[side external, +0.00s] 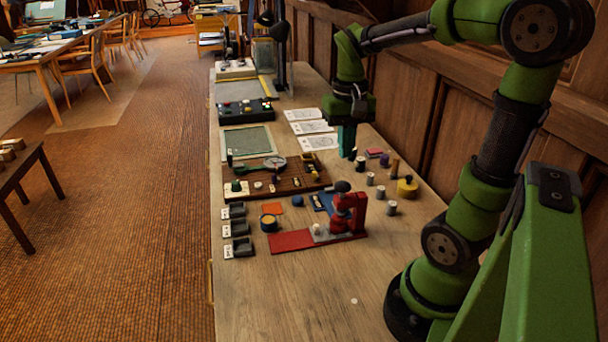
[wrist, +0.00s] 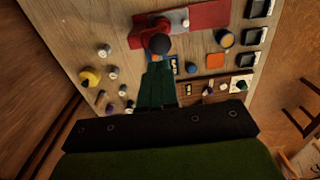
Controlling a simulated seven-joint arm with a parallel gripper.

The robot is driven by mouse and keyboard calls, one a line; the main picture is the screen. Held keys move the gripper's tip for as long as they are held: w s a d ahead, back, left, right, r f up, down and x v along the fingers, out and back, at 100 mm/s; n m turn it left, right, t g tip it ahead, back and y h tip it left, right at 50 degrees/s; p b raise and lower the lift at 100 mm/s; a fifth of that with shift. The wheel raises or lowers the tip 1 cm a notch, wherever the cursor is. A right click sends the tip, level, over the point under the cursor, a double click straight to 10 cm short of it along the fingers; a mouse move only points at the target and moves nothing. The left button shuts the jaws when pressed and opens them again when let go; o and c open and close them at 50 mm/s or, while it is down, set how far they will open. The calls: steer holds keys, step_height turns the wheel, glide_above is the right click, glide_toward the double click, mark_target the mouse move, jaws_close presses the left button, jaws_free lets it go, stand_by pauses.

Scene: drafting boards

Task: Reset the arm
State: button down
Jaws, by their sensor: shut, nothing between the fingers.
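My gripper (side external: 347,142) hangs pointing down over the long wooden table, above its right half and behind the red press. In the wrist view its dark green fingers (wrist: 157,86) are together with nothing between them. The gripper appears clear of the table and touches none of the objects that I can see. My arm reaches in from the right and bends down to the gripper.
Below stand a red press (side external: 345,215), a yellow round piece (side external: 407,187), several small spools, and a brown board (side external: 290,182) with tools. Dark trays (side external: 238,229) line the left edge. The table's near end (side external: 300,300) is mostly clear. A panelled wall (side external: 405,95) runs along the right.

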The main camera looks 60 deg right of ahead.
steer(key=shift+w+r, duration=0.1)
steer(key=shift+r, duration=0.05)
steer(key=shift+w+f, duration=0.15)
steer(key=shift+f, duration=0.15)
steer(key=s+a+r+n+t+y, duration=0.1)
steer(key=a+n+t, duration=0.1)
steer(key=a, duration=0.6)
steer(key=s+a+r+n+t+y, duration=0.1)
steer(key=a+n+t, duration=0.2)
steer(key=a+t, duration=0.2)
steer(key=a, duration=0.2)
steer(key=shift+a+r, duration=0.35)
steer(key=shift+r, duration=0.05)
steer(key=c, duration=1.8)
jaws_free()
